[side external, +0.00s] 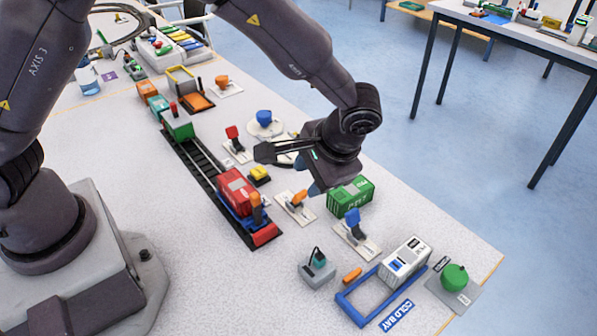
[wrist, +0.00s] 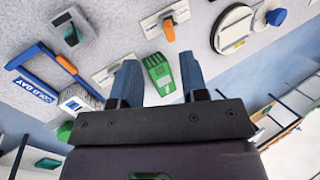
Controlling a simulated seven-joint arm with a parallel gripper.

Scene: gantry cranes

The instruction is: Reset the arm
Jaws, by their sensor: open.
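My gripper (side external: 313,186) hangs over the table beside the green container (side external: 351,197), at its left in the side view. In the wrist view its two blue-grey fingers (wrist: 158,70) are spread apart, and nothing shows held between them. My arm reaches across the table from the upper left, bent downward at the wrist.
A red container (side external: 236,190) sits on a train on the black track (side external: 196,165). A white container (side external: 408,258) stands at the blue COLD BAY frame (side external: 350,308). Several small levers, including an orange one (side external: 299,198) and a blue one (side external: 353,222), stand nearby.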

